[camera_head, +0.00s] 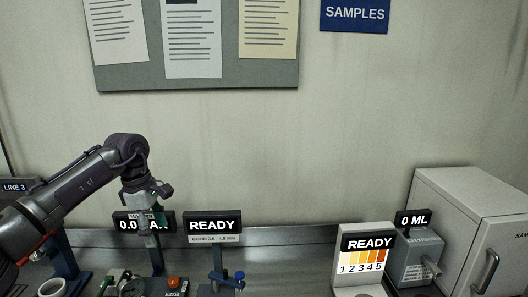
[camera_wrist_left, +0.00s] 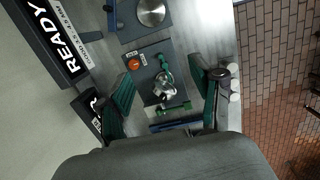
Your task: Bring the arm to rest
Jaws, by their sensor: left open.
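My left arm (camera_head: 75,185) comes in from the left in the head view, with its wrist bent so that the left gripper (camera_head: 148,215) points down in front of the back wall. The gripper hangs above the bench and partly covers a dark display reading "0.0". In the left wrist view its two green-padded fingers (camera_wrist_left: 163,72) are spread apart, with nothing held between them. Below the fingers is a dark plate with a red button (camera_wrist_left: 133,64), a metal valve body (camera_wrist_left: 163,86) and green handles (camera_wrist_left: 165,62). My right gripper is not in view.
A "READY" display (camera_head: 213,226) stands beside the gripper, with a blue-handled fixture (camera_head: 234,280) below. At right are a colour-scale panel (camera_head: 362,262), a "0 ML" unit (camera_head: 416,262) and a grey cabinet (camera_head: 470,230). The bench between (camera_head: 290,265) is clear.

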